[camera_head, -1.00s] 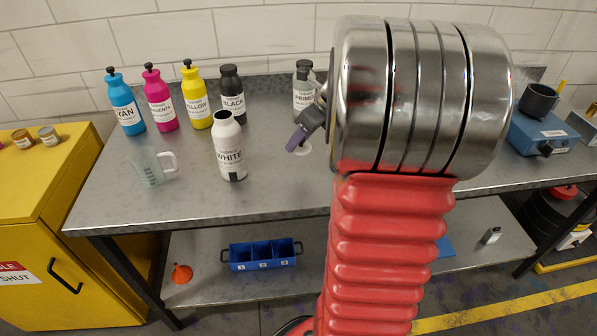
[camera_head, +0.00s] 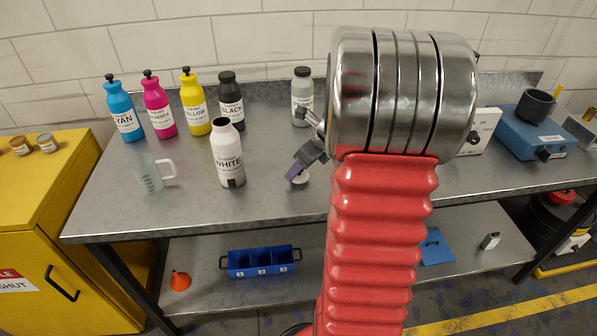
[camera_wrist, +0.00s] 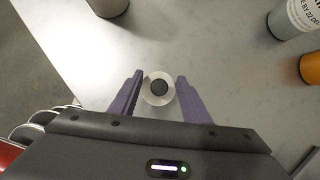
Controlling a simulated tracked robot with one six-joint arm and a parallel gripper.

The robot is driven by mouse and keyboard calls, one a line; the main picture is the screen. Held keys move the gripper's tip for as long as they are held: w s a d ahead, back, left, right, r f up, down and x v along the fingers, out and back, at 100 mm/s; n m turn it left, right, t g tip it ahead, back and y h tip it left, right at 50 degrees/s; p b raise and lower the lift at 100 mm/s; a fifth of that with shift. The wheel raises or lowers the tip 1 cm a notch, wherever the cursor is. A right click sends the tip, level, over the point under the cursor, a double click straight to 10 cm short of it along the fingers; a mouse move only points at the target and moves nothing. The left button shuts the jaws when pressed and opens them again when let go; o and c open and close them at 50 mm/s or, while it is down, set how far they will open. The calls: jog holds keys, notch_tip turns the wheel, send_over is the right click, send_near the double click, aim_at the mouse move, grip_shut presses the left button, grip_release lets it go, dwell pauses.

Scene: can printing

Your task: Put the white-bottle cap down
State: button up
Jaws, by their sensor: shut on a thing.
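The white-bottle cap (camera_wrist: 158,87), a pale disc with a dark round centre, is between the two purple fingers of my gripper (camera_wrist: 160,92) in the wrist view. My gripper is shut on it. In the head view the cap (camera_head: 300,179) shows as a small white piece under the purple fingertips of my gripper (camera_head: 297,172), low over the grey bench top. I cannot tell whether it touches the bench. The white bottle (camera_head: 228,155) stands upright and open to the left of my gripper, its mouth dark.
Cyan (camera_head: 124,112), magenta (camera_head: 158,108), yellow (camera_head: 195,105) and black (camera_head: 230,100) bottles and a primer bottle (camera_head: 302,95) stand behind. A clear jug (camera_head: 150,176) is at left. A blue device (camera_head: 535,135) is at right.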

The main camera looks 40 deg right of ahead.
jog(key=shift+f, duration=0.75)
jog(key=o, duration=1)
jog(key=v, duration=1.2)
